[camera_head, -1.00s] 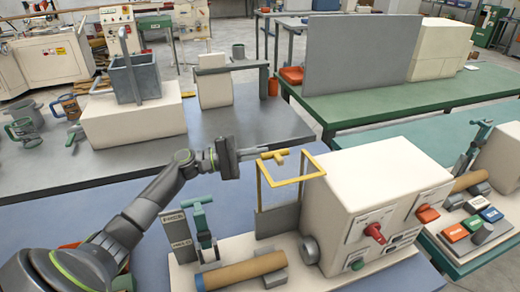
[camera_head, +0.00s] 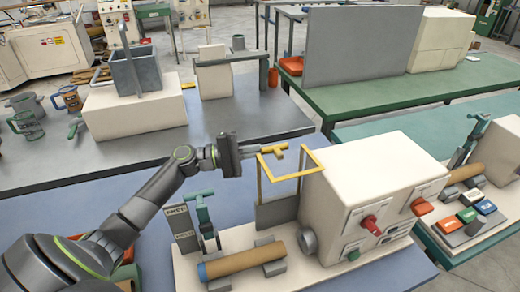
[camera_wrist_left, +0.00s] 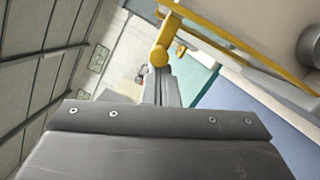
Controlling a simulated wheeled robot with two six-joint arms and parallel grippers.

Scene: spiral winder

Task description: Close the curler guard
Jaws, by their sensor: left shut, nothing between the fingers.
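The curler guard is a yellow frame (camera_head: 265,185) with a grey panel (camera_head: 277,213), standing raised on the left side of the white machine (camera_head: 365,180). My right gripper is out of view.
A brown roll (camera_head: 240,262) lies on supports in front of the guard, near a green-handled clamp (camera_head: 203,215). The machine's front has a red knob (camera_head: 371,224). Another bench (camera_head: 395,92) stands behind; the blue tabletop at the left is mostly clear.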

